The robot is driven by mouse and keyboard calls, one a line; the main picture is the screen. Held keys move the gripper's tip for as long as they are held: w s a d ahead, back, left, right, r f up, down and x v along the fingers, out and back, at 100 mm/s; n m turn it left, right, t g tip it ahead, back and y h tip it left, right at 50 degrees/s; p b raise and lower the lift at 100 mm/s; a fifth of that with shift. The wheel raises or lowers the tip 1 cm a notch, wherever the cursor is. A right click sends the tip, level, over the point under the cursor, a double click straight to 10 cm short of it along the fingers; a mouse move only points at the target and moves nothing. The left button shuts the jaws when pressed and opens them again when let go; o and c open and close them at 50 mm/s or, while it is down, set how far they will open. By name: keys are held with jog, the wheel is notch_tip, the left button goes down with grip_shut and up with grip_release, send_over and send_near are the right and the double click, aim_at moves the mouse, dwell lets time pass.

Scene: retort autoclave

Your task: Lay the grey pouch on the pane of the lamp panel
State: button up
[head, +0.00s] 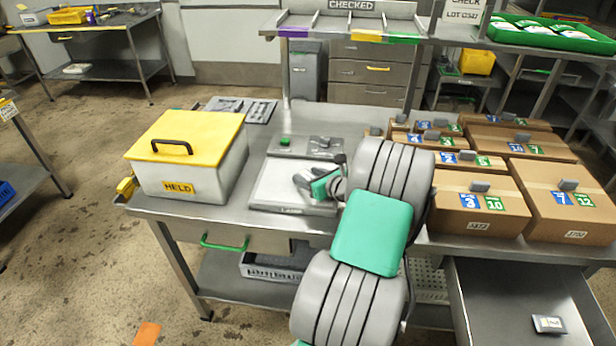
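The lamp panel (268,197) lies on the steel bench in the head view, a flat grey unit with a pale pane and a label on its front edge. A green button and a small fitting sit behind the pane. My gripper (302,186) is over the right part of the pane, with my arm coming in from the lower right. Its fingers are small and partly hidden, so I cannot tell whether they are open or hold anything. A small flat grey item with a pale label (548,323) lies in the open drawer; I cannot tell if it is the grey pouch.
A white box with a yellow lid (190,137), marked HELD, stands left of the panel. Several cardboard boxes (478,207) fill the right side. A grey tray (262,111) lies behind. The open drawer (485,290) juts out at lower right. A CHECKED rack (340,30) stands behind.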

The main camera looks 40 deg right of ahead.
jog(key=shift+o, duration=1.2)
jog(key=shift+r, duration=0.15)
jog(key=v, duration=1.2)
jog(key=w+a+n+g+y, duration=0.1)
jog(key=w+a+n, duration=0.1)
jog(key=a+n, duration=0.1)
jog(key=w+a+n+g+y, duration=0.1)
jog(key=w+a+n, duration=0.1)
jog(key=a+n, duration=0.1)
jog(key=w+a+n+g, duration=0.1)
jog(key=w+a+n, duration=0.1)
jog(key=a, duration=0.3)
jog(key=shift+w+a+f+n+y, duration=0.1)
jog(key=shift+a+f+n+y, duration=0.2)
jog(key=shift+n, duration=0.5)
jog(key=a+n+g, duration=0.3)
jog(key=a+n, duration=0.7)
jog(key=a, duration=0.2)
jog(key=s+a+r+n+g, duration=0.2)
jog(key=s+a+n, duration=0.3)
jog(key=a+n, duration=0.2)
jog(key=s+a+r+n+g+h, duration=0.1)
jog(key=s+a+n, duration=0.4)
jog(key=n, duration=0.6)
jog(key=shift+a+r+g, duration=0.35)
jog(key=shift+a+g, duration=0.15)
jog(key=shift+a, duration=0.55)
